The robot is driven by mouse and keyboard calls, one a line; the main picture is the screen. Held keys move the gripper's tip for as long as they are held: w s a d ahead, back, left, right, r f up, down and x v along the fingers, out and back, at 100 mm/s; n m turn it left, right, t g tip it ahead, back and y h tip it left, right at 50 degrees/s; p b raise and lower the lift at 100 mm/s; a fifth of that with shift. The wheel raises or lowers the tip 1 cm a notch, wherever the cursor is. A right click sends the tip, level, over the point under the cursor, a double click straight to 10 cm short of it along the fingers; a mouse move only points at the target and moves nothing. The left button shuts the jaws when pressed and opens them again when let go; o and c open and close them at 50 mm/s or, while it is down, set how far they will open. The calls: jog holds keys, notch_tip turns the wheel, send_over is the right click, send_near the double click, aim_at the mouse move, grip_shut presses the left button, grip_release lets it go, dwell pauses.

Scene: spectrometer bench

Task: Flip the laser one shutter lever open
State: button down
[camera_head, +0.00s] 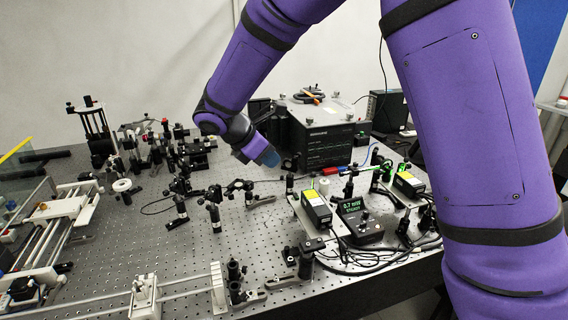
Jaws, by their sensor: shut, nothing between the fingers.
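Two black laser boxes with yellow labels stand on the right part of the optical bench: a nearer one (316,208) and a farther one (408,185) to its right. I cannot tell which is laser one.
A display unit with green digits (361,222) stands beside the nearer laser. A large black instrument (325,135) stands behind. Optic posts (181,208) crowd the middle left. Cables run along the bench's right front. The perforated bench top (190,255) has bare room at front centre.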

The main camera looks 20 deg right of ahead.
jog(key=shift+d+r+x, duration=0.3)
jog(key=shift+d+x, duration=0.05)
jog(key=shift+x, duration=1.6)
jog(key=shift+d+r+x, duration=0.3)
jog(key=shift+d+x, duration=0.05)
jog(key=shift+x, duration=1.6)
jog(key=shift+d+r+x, duration=0.35)
jog(key=shift+d+x, duration=0.05)
jog(key=shift+x, duration=1.5)
